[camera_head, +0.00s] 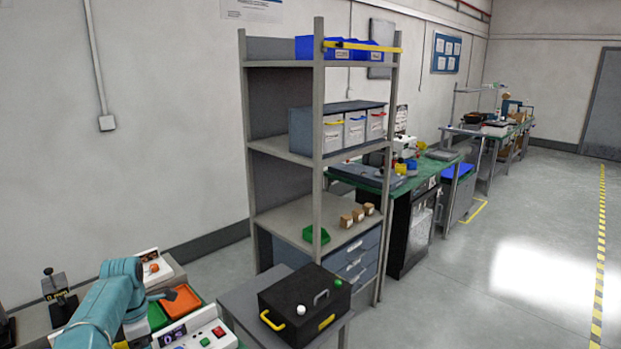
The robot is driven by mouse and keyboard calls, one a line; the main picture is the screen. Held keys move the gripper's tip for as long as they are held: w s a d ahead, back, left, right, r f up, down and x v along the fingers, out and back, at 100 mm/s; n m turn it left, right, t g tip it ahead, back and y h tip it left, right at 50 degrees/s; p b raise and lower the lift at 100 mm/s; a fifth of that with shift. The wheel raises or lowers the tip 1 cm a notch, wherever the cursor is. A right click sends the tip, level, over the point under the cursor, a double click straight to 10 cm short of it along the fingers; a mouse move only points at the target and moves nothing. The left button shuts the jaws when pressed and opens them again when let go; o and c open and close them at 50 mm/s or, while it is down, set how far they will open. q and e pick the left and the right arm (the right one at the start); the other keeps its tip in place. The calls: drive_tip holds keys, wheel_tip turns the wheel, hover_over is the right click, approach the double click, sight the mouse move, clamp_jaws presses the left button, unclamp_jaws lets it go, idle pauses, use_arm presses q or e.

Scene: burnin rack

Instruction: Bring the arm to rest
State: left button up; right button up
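My teal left arm reaches in from the bottom left corner. A small dark part at its far end, probably my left gripper (164,295), is above the trays on the bench. It is too small to tell if its fingers are apart, and I see nothing clearly held in it. My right arm and gripper are not in view.
Beside the arm are an orange tray (181,302), a green tray (157,316) and a white control box (200,334). A black case (304,300) with yellow handles stands on a grey table. A tall shelf rack (318,170) is behind. The floor at right is clear.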

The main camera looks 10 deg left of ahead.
use_arm(q)
drive_tip(key=s+d+f+m+g+h, duration=0.1)
drive_tip(key=s+d+f+m, duration=0.4)
drive_tip(key=d+f, duration=0.5)
drive_tip(key=s+d+f+m+g+h, duration=0.1)
drive_tip(key=s+d+f+m, duration=0.35)
drive_tip(key=d+f, duration=0.5)
drive_tip(key=s+d+f+m+t, duration=0.2)
drive_tip(key=s+d+m, duration=0.4)
drive_tip(key=s, duration=0.3)
drive_tip(key=s+d+f+m+t+h+b, duration=0.1)
drive_tip(key=s+d+m+t, duration=0.1)
drive_tip(key=s+d+m, duration=0.3)
drive_tip(key=s+m, duration=0.4)
drive_tip(key=shift+d+f, duration=0.35)
drive_tip(key=shift+d, duration=0.05)
